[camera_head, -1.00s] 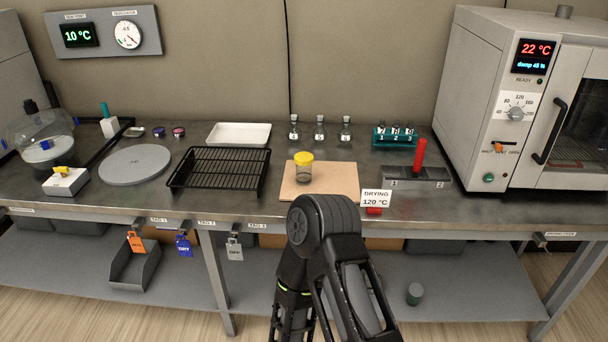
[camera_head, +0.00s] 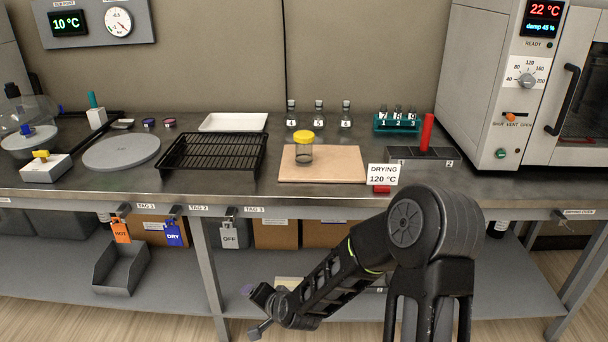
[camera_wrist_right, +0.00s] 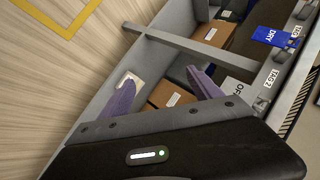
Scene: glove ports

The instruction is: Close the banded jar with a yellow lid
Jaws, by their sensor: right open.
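A small clear jar (camera_head: 303,154) stands upright on the tan board (camera_head: 340,171) on the bench. A yellow lid (camera_head: 303,136) sits on top of its mouth; whether it is fully closed is too small to tell. A band on the jar is not clear. My right gripper (camera_head: 250,311) is low in front of the bench, below the bench top and left of the jar, open and empty. Its two purple fingers stand apart in the right wrist view (camera_wrist_right: 160,76), facing the lower shelf. My left gripper is not in view.
A black wire rack (camera_head: 212,153) lies left of the board. Several small bottles (camera_head: 319,115) stand behind it. A red cylinder (camera_head: 426,132) and a drying sign (camera_head: 383,175) are to its right, then the oven (camera_head: 500,90). Tags (camera_head: 229,236) hang along the bench front.

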